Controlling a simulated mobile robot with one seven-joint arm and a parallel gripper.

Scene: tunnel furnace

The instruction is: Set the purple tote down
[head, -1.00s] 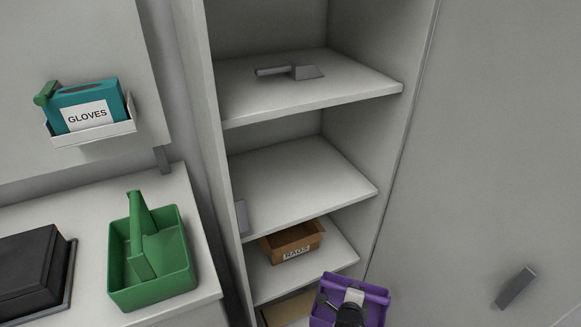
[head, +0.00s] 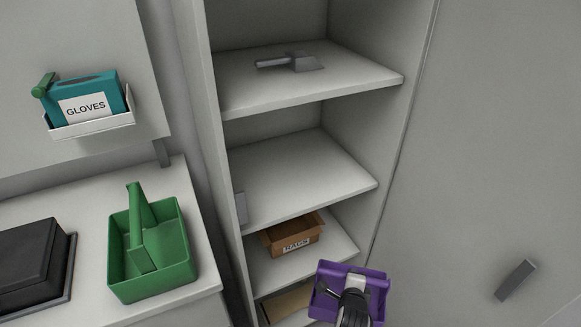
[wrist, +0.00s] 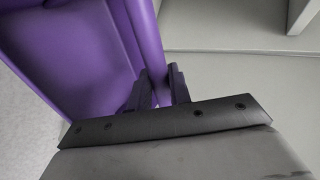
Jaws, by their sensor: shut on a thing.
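The purple tote (head: 324,303) is at the bottom of the head view, in front of the lowest visible shelves. It fills the upper left of the wrist view (wrist: 60,45). My gripper (wrist: 162,84) is shut on a purple bar or edge of the tote, with one dark finger on each side. In the head view my gripper (head: 354,290) covers part of the tote. The tote's underside is hidden, so I cannot tell from the head view whether it touches anything.
An open cabinet has a grey scoop-like tool (head: 292,62) on its upper shelf, an empty middle shelf (head: 300,175), and a brown RAGS bin (head: 292,235) below. A green caddy (head: 152,255) and black box (head: 30,265) stand on the left counter. A GLOVES box (head: 85,100) hangs above.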

